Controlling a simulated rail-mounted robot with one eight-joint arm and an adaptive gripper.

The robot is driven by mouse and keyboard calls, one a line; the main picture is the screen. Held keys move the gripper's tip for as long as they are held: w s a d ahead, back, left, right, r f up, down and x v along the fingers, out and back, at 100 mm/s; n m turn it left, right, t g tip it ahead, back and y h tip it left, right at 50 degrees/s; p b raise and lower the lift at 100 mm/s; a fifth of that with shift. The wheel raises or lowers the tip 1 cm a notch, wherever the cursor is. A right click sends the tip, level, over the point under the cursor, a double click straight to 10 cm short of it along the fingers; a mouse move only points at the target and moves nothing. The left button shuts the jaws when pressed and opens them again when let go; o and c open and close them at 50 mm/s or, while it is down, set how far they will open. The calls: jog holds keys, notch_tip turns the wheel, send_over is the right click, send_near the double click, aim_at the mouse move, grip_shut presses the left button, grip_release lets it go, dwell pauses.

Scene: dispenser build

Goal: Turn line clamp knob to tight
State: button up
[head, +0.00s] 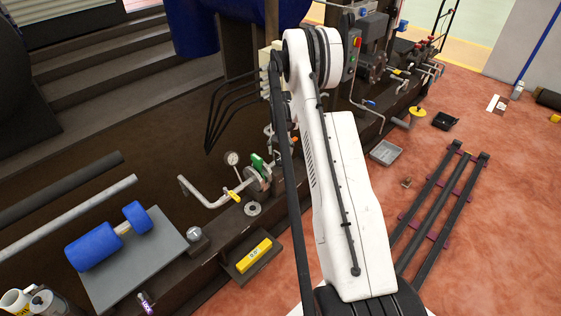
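I cannot pick out the line clamp knob for certain. A pipe assembly on the dark beam, left of my arm, has a bent grey pipe (203,199), a round gauge (232,158), a round metal flange (257,181), a green part (258,163) and a small yellow lever (234,196). My white arm stands across the middle of the head view and covers part of the beam right of the flange. My gripper is not visible, so its state and its place relative to the knob do not show.
A blue roller (94,247) lies on a grey plate at lower left. A yellow level (254,256) lies in a dark tray. Right of my arm are a grey tray (386,152), a yellow round piece (418,112) and dark rails (437,208) on open reddish floor.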

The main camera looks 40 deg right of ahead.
aim_at(281, 160)
notch_tip(281, 160, down, 6)
jog(key=shift+r+b, duration=0.1)
jog(key=shift+b, duration=0.25)
jog(key=c, duration=1.2)
jog(key=shift+o, duration=0.2)
